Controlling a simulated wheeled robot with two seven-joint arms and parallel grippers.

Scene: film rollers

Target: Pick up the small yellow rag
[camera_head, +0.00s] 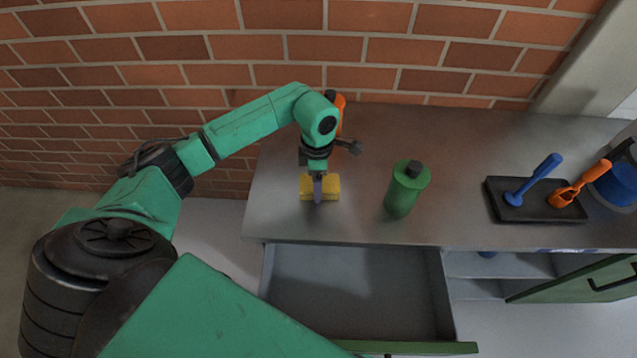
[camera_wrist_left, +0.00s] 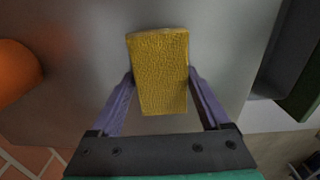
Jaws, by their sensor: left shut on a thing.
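The small yellow rag (camera_head: 334,188) is a folded, textured block near the left end of the grey worktop in the head view. It also shows in the left wrist view (camera_wrist_left: 160,75), between the two purple fingers. My left gripper (camera_head: 318,190) points down at the rag, and its fingertips (camera_wrist_left: 160,80) are against the rag's two sides. It is shut on the rag. The rag appears at or close to the worktop; a gap beneath it cannot be made out. My right gripper is not in view.
A green bottle (camera_head: 404,190) stands right of the rag. An orange object (camera_head: 340,104), partly hidden, stands behind my left gripper. A black tray (camera_head: 535,208) with blue and orange tools lies further right. An open, empty drawer (camera_head: 350,290) juts out below the worktop's front edge.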

